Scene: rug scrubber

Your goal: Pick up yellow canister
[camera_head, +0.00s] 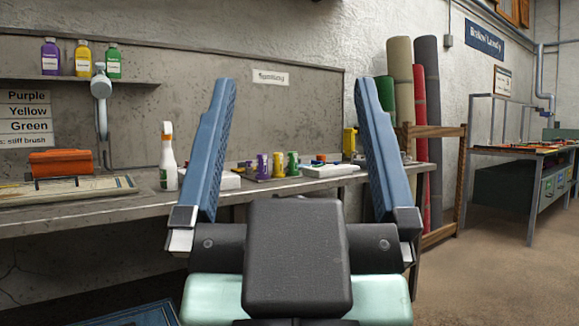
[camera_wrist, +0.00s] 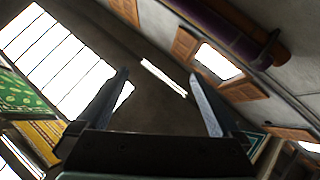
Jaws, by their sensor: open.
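A small yellow canister (camera_head: 278,165) stands on the workbench between a purple canister (camera_head: 262,167) and a green canister (camera_head: 292,164). A yellow bottle (camera_head: 82,60) with a white label stands on the wall shelf, between a purple bottle (camera_head: 51,57) and a green bottle (camera_head: 113,62). My gripper (camera_head: 296,85) is open and empty, its blue fingers spread wide in front of the bench. In the head view the small canisters show between the fingers. The wrist view shows my gripper (camera_wrist: 159,75) against the ceiling and windows, with no canister in sight.
The workbench (camera_head: 60,222) runs along the wall. Rolled rugs (camera_head: 433,120) stand in a wooden rack at right. Floor (camera_head: 490,265) at right is clear.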

